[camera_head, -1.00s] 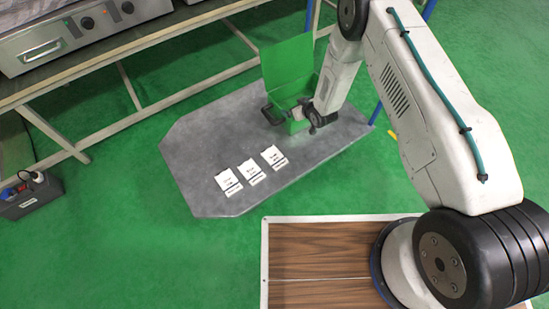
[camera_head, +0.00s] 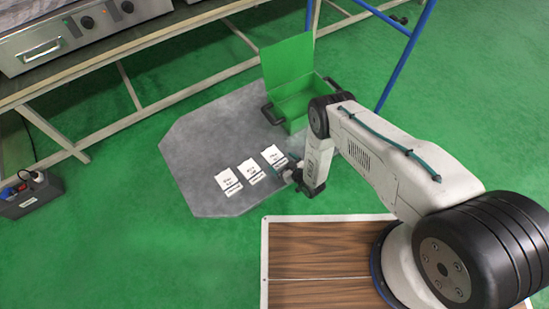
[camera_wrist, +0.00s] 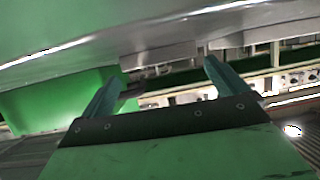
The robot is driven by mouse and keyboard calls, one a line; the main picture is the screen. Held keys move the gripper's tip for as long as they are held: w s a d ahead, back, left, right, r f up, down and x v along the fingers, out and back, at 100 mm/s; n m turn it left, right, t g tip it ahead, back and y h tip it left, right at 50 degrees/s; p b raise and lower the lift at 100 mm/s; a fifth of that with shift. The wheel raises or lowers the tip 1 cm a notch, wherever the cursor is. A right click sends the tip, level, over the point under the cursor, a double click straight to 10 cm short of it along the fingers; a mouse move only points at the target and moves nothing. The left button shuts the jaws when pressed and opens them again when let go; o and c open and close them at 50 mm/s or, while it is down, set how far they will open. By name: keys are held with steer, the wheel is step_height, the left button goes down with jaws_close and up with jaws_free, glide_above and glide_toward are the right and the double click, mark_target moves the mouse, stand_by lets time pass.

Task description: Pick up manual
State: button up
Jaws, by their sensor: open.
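Three white manuals lie in a slanted row on the grey tabletop (camera_head: 195,140): the left one (camera_head: 228,182), the middle one (camera_head: 250,172) and the right one (camera_head: 274,157). My gripper (camera_head: 286,174) is just to the lower right of the right manual, close to the table's front edge. Whether it touches anything cannot be told. In the wrist view, the two fingers of my gripper (camera_wrist: 163,78) are spread apart with nothing held between them. I cannot make out a manual in the wrist view.
An open green box (camera_head: 300,101) with a raised lid stands at the table's back right. A long bench with a heating unit (camera_head: 50,45) is at the upper left. A dark box (camera_head: 30,195) sits on the green floor at left. The table's left part is clear.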

mark_target(275, 158)
steer(key=x, duration=0.3)
steer(key=shift+a+f, duration=0.2)
steer(key=shift+a, duration=0.05)
steer(key=c, duration=1.1)
steer(key=shift+r, duration=0.1)
